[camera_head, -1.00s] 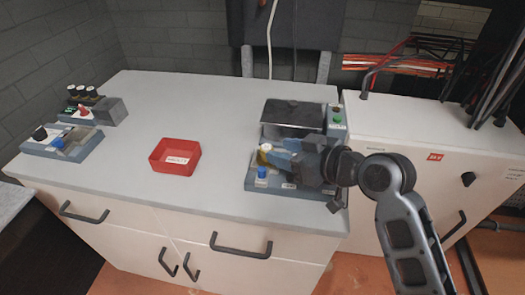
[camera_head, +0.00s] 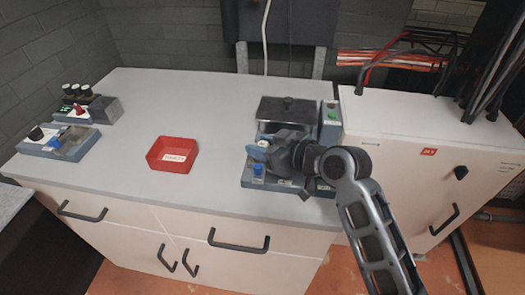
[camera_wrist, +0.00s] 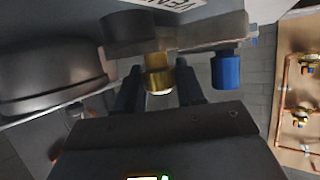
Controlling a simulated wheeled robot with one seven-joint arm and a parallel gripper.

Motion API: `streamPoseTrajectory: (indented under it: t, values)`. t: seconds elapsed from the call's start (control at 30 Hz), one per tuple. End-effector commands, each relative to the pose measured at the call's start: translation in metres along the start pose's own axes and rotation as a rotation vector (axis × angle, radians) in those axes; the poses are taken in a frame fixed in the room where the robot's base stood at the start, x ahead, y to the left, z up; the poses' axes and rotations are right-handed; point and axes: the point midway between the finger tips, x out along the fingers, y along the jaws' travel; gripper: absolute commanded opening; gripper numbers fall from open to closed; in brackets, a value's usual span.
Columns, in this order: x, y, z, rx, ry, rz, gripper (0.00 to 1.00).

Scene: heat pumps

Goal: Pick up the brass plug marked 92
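A brass plug (camera_wrist: 158,76) hangs below a dark round collar in the wrist view. It lies between the two fingers of my gripper (camera_wrist: 160,92), with a narrow gap showing on each side, so the gripper looks open around it. No number 92 can be read on the plug. In the head view my gripper (camera_head: 268,152) is over the front part of the blue-grey unit (camera_head: 248,182) on the right of the cabinet top. There it hides most of what lies at its fingertips.
A blue knob (camera_wrist: 226,70) is close beside the right finger; it also shows in the head view (camera_head: 258,170). A black domed part (camera_wrist: 50,72) is at left. A dark box (camera_head: 288,108) stands behind my gripper. A red tray (camera_head: 153,160) is to the left, with clear worktop around it.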

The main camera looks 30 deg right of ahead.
Motion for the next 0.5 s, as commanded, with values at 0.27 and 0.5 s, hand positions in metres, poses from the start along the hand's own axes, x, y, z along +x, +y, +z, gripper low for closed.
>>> streamPoseTrajectory:
  t: [0.27, 0.5]
  values:
    - [-0.0003, 0.0001, -0.0007, 0.0, 0.001, 0.0, 0.0]
    - [-0.0009, 0.0, -0.0026, -0.001, 0.002, 0.0, 0.0]
